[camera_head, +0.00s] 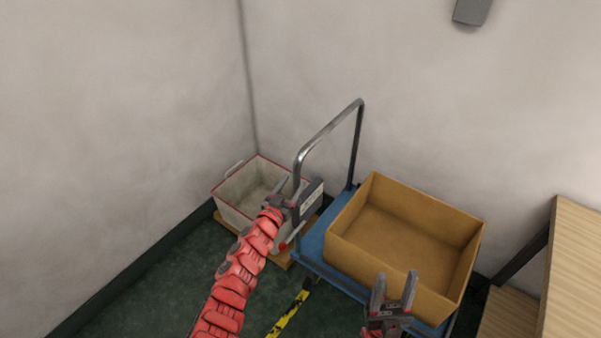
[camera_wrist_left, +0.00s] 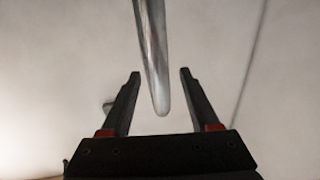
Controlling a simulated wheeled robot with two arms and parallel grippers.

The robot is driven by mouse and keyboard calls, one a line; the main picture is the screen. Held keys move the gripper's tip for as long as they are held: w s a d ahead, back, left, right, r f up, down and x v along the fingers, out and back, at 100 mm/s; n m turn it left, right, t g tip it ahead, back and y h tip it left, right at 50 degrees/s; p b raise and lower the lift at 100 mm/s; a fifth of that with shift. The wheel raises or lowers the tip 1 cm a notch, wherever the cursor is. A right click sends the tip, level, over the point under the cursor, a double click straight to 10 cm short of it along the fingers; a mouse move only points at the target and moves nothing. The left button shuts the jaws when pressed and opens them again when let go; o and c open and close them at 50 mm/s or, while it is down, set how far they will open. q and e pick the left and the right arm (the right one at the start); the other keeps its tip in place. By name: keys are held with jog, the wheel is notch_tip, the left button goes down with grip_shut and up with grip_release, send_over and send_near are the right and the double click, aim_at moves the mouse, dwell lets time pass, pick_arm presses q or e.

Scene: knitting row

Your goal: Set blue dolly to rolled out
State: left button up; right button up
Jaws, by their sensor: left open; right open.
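The blue dolly (camera_head: 314,243) stands in the corner by the back wall, with a large open cardboard box (camera_head: 345,252) on its deck. Its grey metal push handle (camera_head: 331,132) rises at its left end. My left gripper (camera_head: 281,187) is open at the left upright of the handle. In the left wrist view the handle bar (camera_wrist_left: 153,60) comes down between the two open fingers (camera_wrist_left: 158,75), and I see clear space on both sides of it. My right gripper (camera_head: 394,290) is open and empty in front of the box. It hides part of the box's front and the dolly's edge.
A white bin with a red rim (camera_head: 234,207) sits on a wooden base (camera_head: 281,259) left of the dolly, close to my left gripper. A wooden shelf unit (camera_head: 573,270) stands at the right. Yellow-black tape (camera_head: 289,316) marks the green floor. Open floor lies front left.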

pick_arm(q)
jog(key=shift+b+x, duration=0.7)
jog(key=shift+x, duration=2.3)
grip_shut()
jog(key=shift+r, duration=0.1)
